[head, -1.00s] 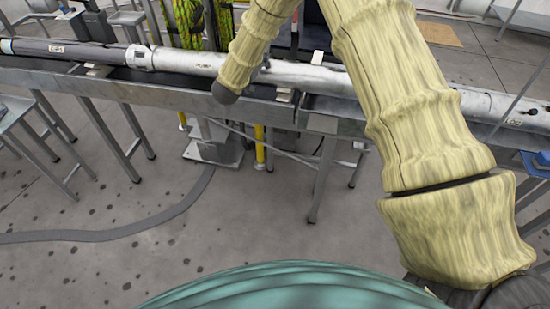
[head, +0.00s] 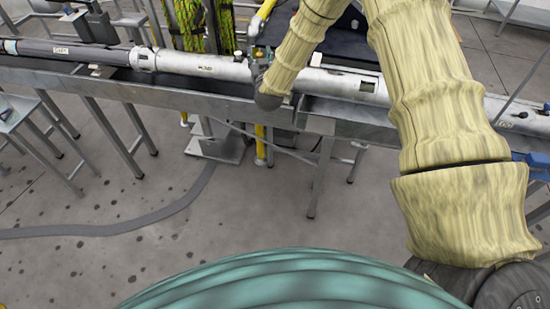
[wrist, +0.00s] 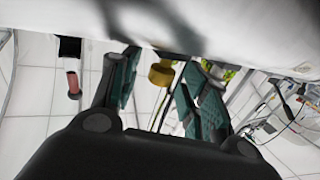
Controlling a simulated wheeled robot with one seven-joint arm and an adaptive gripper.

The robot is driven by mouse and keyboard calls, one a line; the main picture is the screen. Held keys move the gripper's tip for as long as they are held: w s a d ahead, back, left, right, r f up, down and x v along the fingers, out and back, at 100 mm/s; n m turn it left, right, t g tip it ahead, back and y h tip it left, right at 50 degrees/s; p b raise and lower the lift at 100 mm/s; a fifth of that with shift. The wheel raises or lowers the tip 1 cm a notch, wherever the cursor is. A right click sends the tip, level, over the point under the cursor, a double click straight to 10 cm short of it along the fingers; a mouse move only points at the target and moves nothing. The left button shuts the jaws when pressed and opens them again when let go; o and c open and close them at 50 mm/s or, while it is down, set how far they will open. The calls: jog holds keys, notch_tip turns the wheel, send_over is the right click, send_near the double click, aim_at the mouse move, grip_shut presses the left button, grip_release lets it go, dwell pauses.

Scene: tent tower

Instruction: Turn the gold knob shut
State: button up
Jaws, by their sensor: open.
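The gold knob (wrist: 161,73) shows in the wrist view below a large white surface. It sits between the two teal-padded fingers of my gripper (wrist: 160,88). The fingers are apart, with visible gaps on both sides of the knob. I cannot tell how far the knob is from the fingertips in depth. In the head view, my arm reaches over to the long white pipe (head: 205,66), and its dark wrist part (head: 268,96) is at the pipe's front side. The fingers and the knob cannot be made out clearly there.
The pipe lies along a grey metal bench (head: 170,88). A red-handled part (wrist: 73,84) hangs left of my gripper in the wrist view. Cables and equipment (wrist: 285,105) are at the right. A grey side table (head: 15,112) stands at left; a cable (head: 120,232) crosses the floor.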

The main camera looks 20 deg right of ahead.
jog(key=shift+d+r+n+y+p, duration=0.1)
jog(key=shift+d+n+y+p, duration=0.1)
jog(key=shift+n+y+p, duration=1.2)
jog(key=s+y+b, duration=0.1)
jog(key=s+b, duration=0.4)
jog(key=s, duration=0.6)
jog(key=s+a+f+g+b, duration=0.1)
jog(key=s+f+g, duration=0.1)
jog(key=s+f, duration=0.3)
jog(key=s+a+f+g+b, duration=0.2)
jog(key=s+f, duration=0.3)
jog(key=f, duration=0.7)
jog(key=s+a+f+g+y+b, duration=0.1)
jog(key=s+f+g, duration=0.2)
jog(key=s+f, duration=0.2)
jog(key=shift+s+a+f+b, duration=0.3)
jog(key=shift+s+f, duration=0.1)
jog(key=shift+f, duration=1.4)
